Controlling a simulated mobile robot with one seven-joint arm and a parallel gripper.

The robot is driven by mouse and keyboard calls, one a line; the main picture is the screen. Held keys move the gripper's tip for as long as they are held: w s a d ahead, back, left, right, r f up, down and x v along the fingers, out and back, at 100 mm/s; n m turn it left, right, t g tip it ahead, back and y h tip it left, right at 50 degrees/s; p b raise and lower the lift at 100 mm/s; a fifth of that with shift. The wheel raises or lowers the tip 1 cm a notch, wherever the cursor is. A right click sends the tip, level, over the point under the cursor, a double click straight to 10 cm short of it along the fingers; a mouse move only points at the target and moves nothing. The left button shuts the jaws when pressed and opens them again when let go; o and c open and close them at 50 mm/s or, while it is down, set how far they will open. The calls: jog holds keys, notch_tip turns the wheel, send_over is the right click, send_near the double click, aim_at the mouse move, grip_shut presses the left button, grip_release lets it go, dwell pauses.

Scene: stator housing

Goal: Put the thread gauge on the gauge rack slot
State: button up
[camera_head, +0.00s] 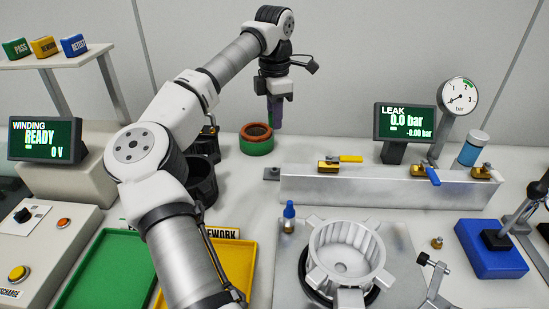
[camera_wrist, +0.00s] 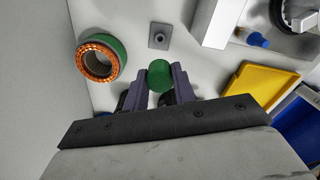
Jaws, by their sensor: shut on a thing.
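My gripper (camera_wrist: 160,84) is shut on a green round-ended piece (camera_wrist: 159,74), which looks like the thread gauge seen end-on between the two dark fingers.
A green and copper ring (camera_wrist: 98,60) stands left of my gripper; it also shows in the head view (camera_head: 257,139). A long metal block with valves (camera_head: 385,189) lies to the right. Dark cups (camera_head: 202,180) stand to the left. A yellow tray (camera_head: 238,262) and green tray (camera_head: 103,270) lie in front.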

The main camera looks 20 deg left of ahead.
notch_tip(320, 180, down, 12)
jog(key=shift+f+p, duration=0.1)
jog(key=shift+p, duration=0.8)
jog(key=shift+f, duration=0.35)
jog(key=shift+f+b, duration=0.4)
jog(key=shift+f, duration=0.15)
jog(key=o, duration=1)
notch_tip(320, 180, up, 13)
jog(key=shift+r+b, duration=0.1)
jog(key=shift+b, duration=0.4)
